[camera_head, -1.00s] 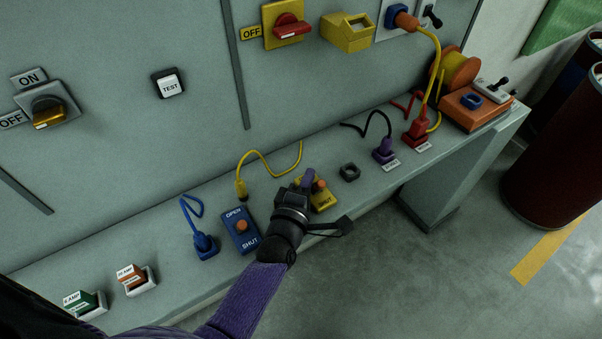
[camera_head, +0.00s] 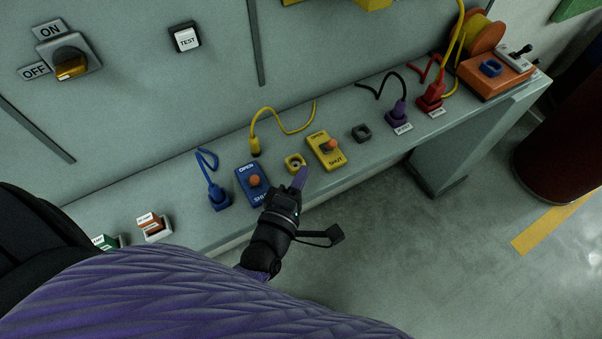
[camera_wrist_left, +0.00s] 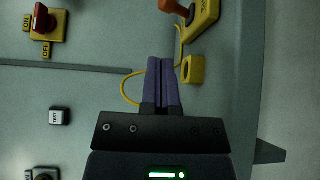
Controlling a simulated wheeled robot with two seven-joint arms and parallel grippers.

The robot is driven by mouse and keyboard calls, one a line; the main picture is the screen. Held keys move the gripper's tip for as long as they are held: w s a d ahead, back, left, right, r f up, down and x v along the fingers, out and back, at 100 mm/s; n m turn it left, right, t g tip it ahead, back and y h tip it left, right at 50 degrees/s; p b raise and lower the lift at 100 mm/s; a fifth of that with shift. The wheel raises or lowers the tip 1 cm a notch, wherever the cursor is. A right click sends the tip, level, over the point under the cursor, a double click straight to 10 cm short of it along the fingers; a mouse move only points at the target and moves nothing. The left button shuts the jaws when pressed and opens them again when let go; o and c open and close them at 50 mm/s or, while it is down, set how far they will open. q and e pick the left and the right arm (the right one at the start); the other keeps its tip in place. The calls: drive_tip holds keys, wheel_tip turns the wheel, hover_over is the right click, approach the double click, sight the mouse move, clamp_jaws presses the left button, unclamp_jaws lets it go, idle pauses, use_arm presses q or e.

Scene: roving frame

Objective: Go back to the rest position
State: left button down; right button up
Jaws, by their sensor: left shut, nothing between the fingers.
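My left gripper (camera_head: 300,178) is at the front edge of the grey shelf (camera_head: 375,165), with its purple fingers together and nothing between them. In the left wrist view the shut fingers (camera_wrist_left: 162,85) point toward the yellow socket (camera_wrist_left: 192,69) and the yellow open/shut box (camera_wrist_left: 203,15). In the head view the yellow socket (camera_head: 294,163) is just beyond the fingertips. The yellow box with its orange knob (camera_head: 326,150) is right of it, and the blue open/shut box (camera_head: 252,184) is left of it. My right gripper is not in view.
A blue plug (camera_head: 218,196), a purple plug (camera_head: 397,114) and a red plug (camera_head: 431,97) stand on the shelf with their cords. An orange box (camera_head: 495,75) sits at the right end. Open floor (camera_head: 400,250) lies in front, with a dark red drum (camera_head: 560,150) at right.

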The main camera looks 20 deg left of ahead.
use_arm(q)
drive_tip(key=m+g+h, duration=0.1)
drive_tip(key=m, duration=0.1)
drive_tip(key=d+m+g+h, duration=0.1)
drive_tip(key=m, duration=0.1)
drive_tip(key=s+d+m+g+h, duration=0.1)
drive_tip(key=m, duration=0.1)
drive_tip(key=shift+d+f+m+g, duration=0.25)
drive_tip(key=shift+f+m+g, duration=0.05)
drive_tip(key=shift+f+m, duration=0.1)
drive_tip(key=s+a+m+g+y, duration=0.1)
drive_tip(key=s+a+m+g, duration=0.1)
drive_tip(key=s+m+g, duration=0.45)
drive_tip(key=s+a+m+g+y, duration=0.1)
drive_tip(key=s+a+m+g, duration=0.2)
drive_tip(key=s+m+g, duration=0.3)
wheel_tip(320, 180, down, 11)
drive_tip(key=s+m, duration=0.1)
drive_tip(key=s+a+f+g, duration=0.1)
drive_tip(key=s+a+f, duration=0.1)
drive_tip(key=s+f, duration=1.4)
drive_tip(key=shift+a+f+m+y+b, duration=0.3)
drive_tip(key=shift+f+m+y+b, duration=0.1)
drive_tip(key=shift+f, duration=0.25)
